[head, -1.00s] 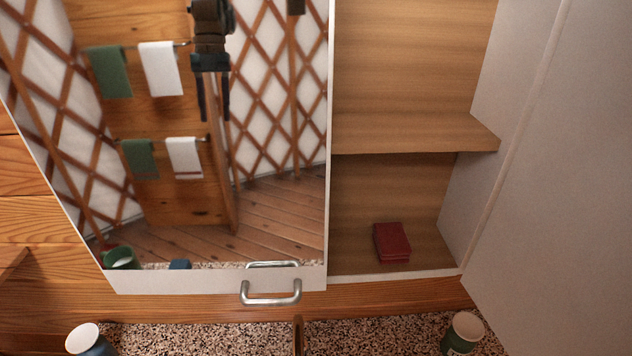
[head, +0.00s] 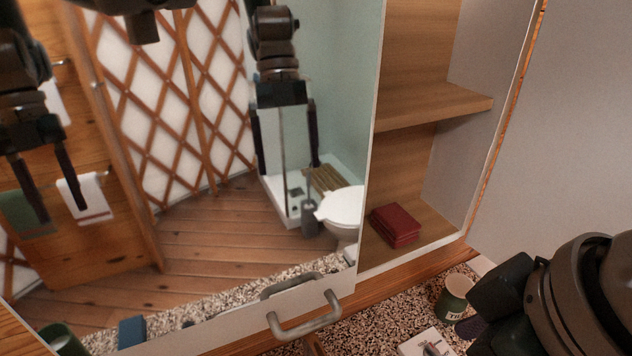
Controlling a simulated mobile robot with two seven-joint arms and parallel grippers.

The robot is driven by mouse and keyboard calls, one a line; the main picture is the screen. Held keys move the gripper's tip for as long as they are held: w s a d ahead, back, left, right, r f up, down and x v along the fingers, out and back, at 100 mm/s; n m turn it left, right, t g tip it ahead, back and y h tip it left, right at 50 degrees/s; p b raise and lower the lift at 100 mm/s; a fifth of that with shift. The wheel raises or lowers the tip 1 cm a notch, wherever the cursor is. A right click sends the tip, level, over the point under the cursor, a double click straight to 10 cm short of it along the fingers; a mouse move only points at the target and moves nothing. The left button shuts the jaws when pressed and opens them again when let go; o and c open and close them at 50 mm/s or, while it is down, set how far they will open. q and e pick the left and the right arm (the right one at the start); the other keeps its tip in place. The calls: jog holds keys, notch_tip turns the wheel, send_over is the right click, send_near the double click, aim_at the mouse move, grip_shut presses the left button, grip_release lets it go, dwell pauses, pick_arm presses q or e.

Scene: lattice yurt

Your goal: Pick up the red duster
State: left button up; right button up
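The red duster (head: 396,226) looks like a folded, dark red cloth. It lies on the bottom board of the open cabinet (head: 432,107), just right of the mirror-fronted door (head: 190,215). My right gripper (head: 484,306) comes in at the lower right, below and right of the duster and apart from it. It is dark, and its fingers are seen only partly. The mirror shows its reflection with two fingers apart and nothing between them. My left gripper is seen only as a reflection at the mirror's left, with its fingers also apart and empty.
The mirror door has a metal handle (head: 306,322) at its lower edge. A green cup (head: 455,298) and a white box (head: 427,343) stand on the speckled counter (head: 380,318), close to my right gripper. A grey panel (head: 575,120) bounds the right. The shelf around the duster is clear.

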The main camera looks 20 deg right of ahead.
jog(key=w+d+f+b, duration=0.2)
jog(key=w+f+b, duration=0.4)
jog(key=w+b, duration=0.1)
jog(key=m+t+b, duration=0.2)
jog(key=t+b, duration=0.1)
jog(key=b, duration=1.3)
send_near(400, 219)
jog(key=p+x, duration=0.3)
jog(key=x, duration=0.6)
jog(key=shift+a, duration=0.1)
jog(key=shift+w+f+h, duration=0.3)
jog(key=shift+w+f, duration=0.05)
jog(key=shift+f, duration=0.2)
jog(key=c, duration=1.3)
jog(key=shift+o, duration=0.2)
